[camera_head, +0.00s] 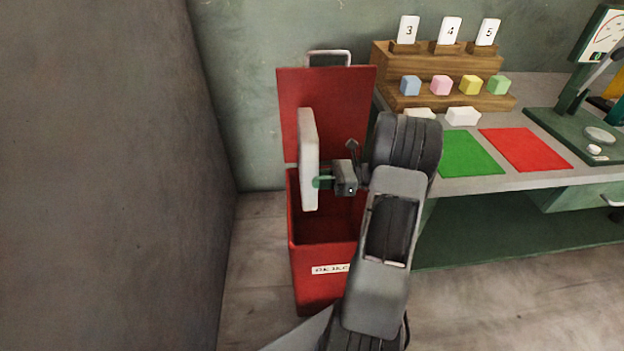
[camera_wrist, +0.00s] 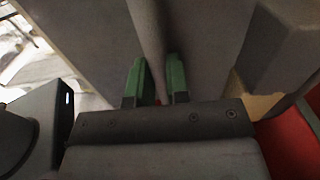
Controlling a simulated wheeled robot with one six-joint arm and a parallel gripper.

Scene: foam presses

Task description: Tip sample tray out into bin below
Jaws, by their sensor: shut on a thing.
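A white sample tray (camera_head: 308,160) is held on its edge, turned steeply, above the open red bin (camera_head: 325,280). My gripper (camera_head: 322,182) is shut on the tray, its green fingers at the tray's right side. In the wrist view my gripper (camera_wrist: 160,82) has its two green fingers on either side of a grey-white part of the tray (camera_wrist: 147,30). The tray's inner face is turned away or too edge-on to see, so I cannot tell whether anything is in it. The part of the bin's inside that shows is dark red, with no pieces visible.
The bin's raised red lid (camera_head: 335,90) stands behind the tray. To the right is a bench with a green mat (camera_head: 468,153), a red mat (camera_head: 525,148) and a wooden stepped rack (camera_head: 440,72) of coloured cubes. A grey wall (camera_head: 95,170) stands at the left.

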